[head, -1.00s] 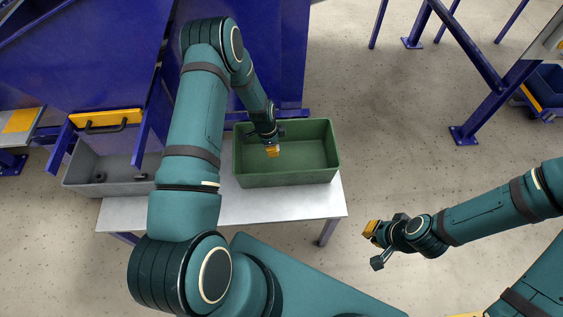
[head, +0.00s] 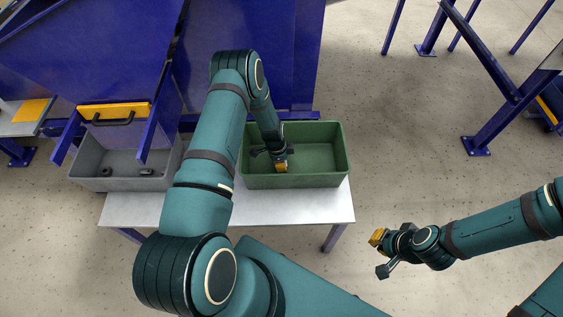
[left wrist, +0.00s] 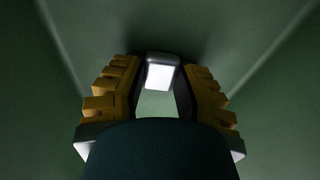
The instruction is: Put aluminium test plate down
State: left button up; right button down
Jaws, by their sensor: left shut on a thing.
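My left gripper (head: 281,167) is inside the green bin (head: 345,165), pointing down near the bin's near wall. In the left wrist view its yellow ribbed fingers (left wrist: 160,85) are closed on the aluminium test plate (left wrist: 162,75), a small pale silver piece between the tips. The green bin floor shows around and below it; I cannot tell whether the plate touches the floor. In the head view the plate is hidden by the gripper. My right gripper (head: 378,240) hangs over open floor to the right of the table; its finger gap is not clear.
The green bin stands on a pale metal table (head: 300,208). A grey bin (head: 120,184) with small dark pieces stands to its left, below a yellow-topped handle (head: 115,113). Blue machine panels (head: 245,30) rise behind. Floor at right is clear up to blue posts.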

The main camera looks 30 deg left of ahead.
pick_arm(q)
jog(key=shift+f, duration=0.15)
jog(key=o, duration=0.8)
notch_tip(320, 180, up, 12)
jog(key=a+p, duration=0.1)
jog(key=p, duration=0.2)
jog(key=s+d+r+n, duration=0.2)
jog(key=s+d+n, duration=0.2)
jog(key=s+d, duration=0.2)
jog(key=s+d+r+n+h, duration=0.1)
jog(key=s+d+r+n, duration=0.2)
jog(key=s+d, duration=0.3)
jog(key=s+d+r+n+h, duration=0.1)
jog(key=s+d+r+n, duration=0.1)
jog(key=s+d+n, duration=0.4)
jog(key=shift+s+d+r+t, duration=0.1)
jog(key=shift+d+r+t, duration=0.1)
jog(key=shift+d, duration=0.6)
jog(key=shift+s+d+r+t, duration=0.1)
jog(key=shift+d+r, duration=0.05)
jog(key=shift+d, duration=0.6)
